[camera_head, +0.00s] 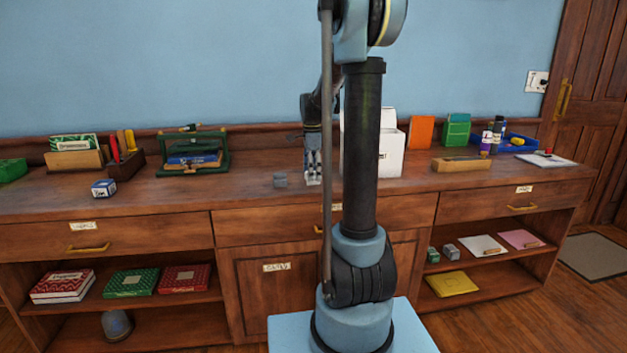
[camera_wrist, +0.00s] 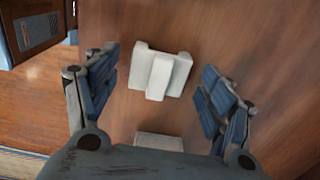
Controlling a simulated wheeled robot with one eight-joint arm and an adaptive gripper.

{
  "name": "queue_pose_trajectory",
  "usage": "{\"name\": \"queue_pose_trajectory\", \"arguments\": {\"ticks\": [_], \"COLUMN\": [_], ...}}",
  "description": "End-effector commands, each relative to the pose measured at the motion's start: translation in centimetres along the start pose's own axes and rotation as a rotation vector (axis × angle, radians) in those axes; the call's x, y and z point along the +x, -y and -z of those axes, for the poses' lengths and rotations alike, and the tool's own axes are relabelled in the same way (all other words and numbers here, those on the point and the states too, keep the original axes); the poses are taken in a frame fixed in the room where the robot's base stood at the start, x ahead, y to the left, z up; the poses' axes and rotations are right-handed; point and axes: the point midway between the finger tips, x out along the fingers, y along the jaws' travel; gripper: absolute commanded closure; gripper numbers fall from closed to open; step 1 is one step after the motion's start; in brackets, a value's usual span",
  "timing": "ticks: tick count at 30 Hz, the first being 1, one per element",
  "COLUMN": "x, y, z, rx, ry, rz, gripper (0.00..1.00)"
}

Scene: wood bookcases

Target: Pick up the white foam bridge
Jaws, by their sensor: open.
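The white foam bridge (camera_wrist: 162,72) is in the wrist view, a pale block with a raised middle part, on the brown wooden surface. My gripper (camera_wrist: 160,86) is open, with one blue-padded finger on each side of the bridge. Gaps show between the bridge and both fingers, so it is not gripped. In the head view my gripper (camera_head: 313,168) points down over the counter, left of my arm column. I cannot clearly make out the bridge in that view.
A second pale block (camera_wrist: 158,142) is partly hidden by my gripper's body. A white box (camera_head: 391,150) stands to the right, partly behind my arm. The wooden counter (camera_head: 240,190) has clear room leftward.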

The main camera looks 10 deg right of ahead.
Motion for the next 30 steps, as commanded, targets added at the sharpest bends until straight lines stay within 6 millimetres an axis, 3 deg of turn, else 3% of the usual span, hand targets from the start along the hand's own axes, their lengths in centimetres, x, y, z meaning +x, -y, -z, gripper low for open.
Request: {"name": "queue_pose_trajectory", "arguments": {"ticks": [11,18,30], "x": [1.06,1.05,0.66], "y": [0.0,0.0,-0.02], "z": [0.06,0.14,0.19], "rx": [0.001,0.002,0.002], "ry": [0.0,0.0,0.0], "rz": [0.0,0.0,0.0], "gripper": [0.25,0.59,0.59]}}
